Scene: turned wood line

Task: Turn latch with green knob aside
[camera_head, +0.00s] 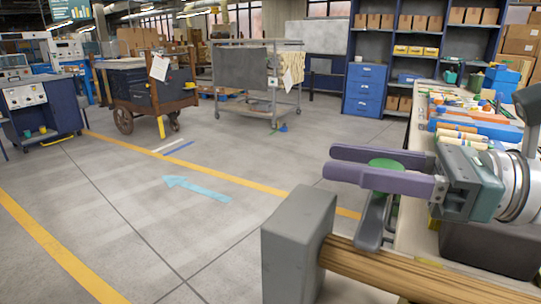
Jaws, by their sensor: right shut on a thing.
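My right gripper (332,162) reaches in from the right with its two purple-grey fingers shut on a green knob (384,163). The knob shows between the fingers, nearer their base than their tips, and is partly hidden by them. A dark grey latch bar (372,222) hangs below the knob, pointing down and slightly left. The upper end of the latch is hidden by the near finger. My left gripper is out of view.
A large grey block (292,248) on a thick wooden bar (420,272) stands close below the gripper. A cluttered workbench (412,220) runs along the right. A cart (150,95), a rack (255,85) and shelves stand farther back. The left floor is clear.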

